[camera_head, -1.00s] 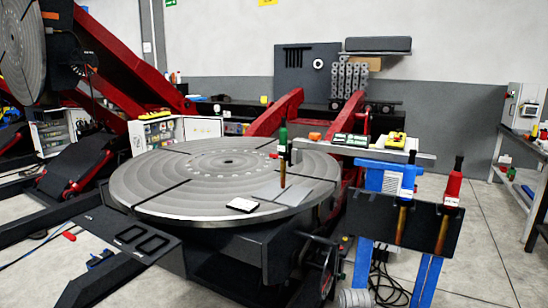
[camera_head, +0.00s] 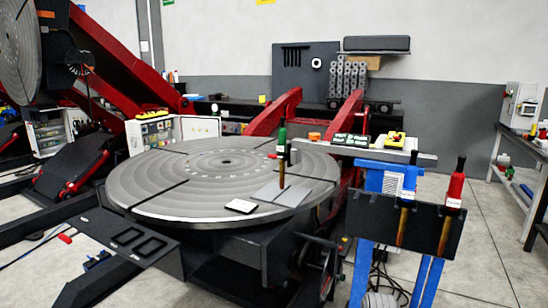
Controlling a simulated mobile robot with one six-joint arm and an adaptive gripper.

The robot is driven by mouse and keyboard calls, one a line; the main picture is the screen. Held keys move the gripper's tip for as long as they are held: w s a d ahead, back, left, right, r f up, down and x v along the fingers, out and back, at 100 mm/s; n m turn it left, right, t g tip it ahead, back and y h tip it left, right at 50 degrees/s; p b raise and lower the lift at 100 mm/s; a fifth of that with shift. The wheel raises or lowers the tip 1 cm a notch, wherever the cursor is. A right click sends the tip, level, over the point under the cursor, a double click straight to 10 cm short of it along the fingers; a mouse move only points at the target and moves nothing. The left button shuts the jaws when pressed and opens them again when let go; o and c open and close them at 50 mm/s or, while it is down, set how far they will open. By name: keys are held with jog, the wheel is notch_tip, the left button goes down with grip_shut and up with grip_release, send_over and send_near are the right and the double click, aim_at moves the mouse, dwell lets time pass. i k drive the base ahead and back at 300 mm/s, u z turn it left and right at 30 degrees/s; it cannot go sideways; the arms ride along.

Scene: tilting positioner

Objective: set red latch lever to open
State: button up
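I cannot tell for sure which part is the red latch lever. A small red piece (camera_head: 272,155) shows at the back right of the round grey turntable (camera_head: 150,190), too small to read its position. Another small red piece (camera_head: 65,238) shows low at the far left, beside a dark slotted plate (camera_head: 128,238). My gripper is not in view.
A green-topped torch (camera_head: 282,150) stands upright at the turntable's right side, by grey plates (camera_head: 290,192) and a small white-topped block (camera_head: 241,206). A blue stand with a dark holder (camera_head: 425,228) carries a red-handled torch (camera_head: 455,190).

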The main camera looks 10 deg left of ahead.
aim_at(269, 156)
jog(key=z, duration=0.05)
jog(key=i, duration=1.05)
jog(key=u, duration=0.05)
